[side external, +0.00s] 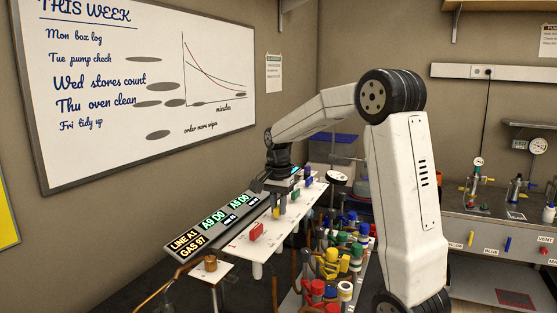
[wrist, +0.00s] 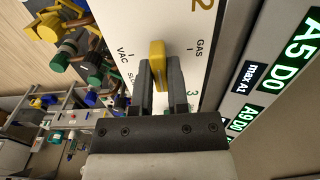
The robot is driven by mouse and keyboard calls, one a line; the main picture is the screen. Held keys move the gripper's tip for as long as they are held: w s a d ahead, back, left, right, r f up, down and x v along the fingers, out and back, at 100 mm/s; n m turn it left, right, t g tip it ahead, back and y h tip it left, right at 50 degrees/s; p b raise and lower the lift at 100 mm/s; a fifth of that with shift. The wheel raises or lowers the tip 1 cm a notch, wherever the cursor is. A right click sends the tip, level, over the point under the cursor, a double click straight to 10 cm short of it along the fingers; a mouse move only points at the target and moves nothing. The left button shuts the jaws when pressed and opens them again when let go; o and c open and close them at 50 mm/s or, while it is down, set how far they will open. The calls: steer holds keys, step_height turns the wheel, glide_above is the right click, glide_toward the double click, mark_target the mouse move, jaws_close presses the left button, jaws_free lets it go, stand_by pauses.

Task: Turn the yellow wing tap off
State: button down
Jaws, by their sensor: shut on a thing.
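The yellow wing tap (wrist: 157,50) stands on a white panel (wrist: 112,14) between the marks VAC, on its left, and GAS, on its right, in the wrist view. Its wing runs roughly up and down in that picture, pointing at neither word. My gripper (wrist: 159,68) is shut on it, one finger along each side of the wing. In the side external view the tap (side external: 276,213) shows as a small yellow spot under my gripper (side external: 276,201). Part of the panel's lettering around the tap is hidden by my fingers.
Lit displays (side external: 188,243) run along the panel's back. Several coloured valves and pipes (side external: 331,262) crowd the panel's front side.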

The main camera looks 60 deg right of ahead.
mark_target(278, 207)
stand_by(0.4)
steer(key=c, duration=0.6)
jaws_free()
steer(key=shift+r, duration=3.95)
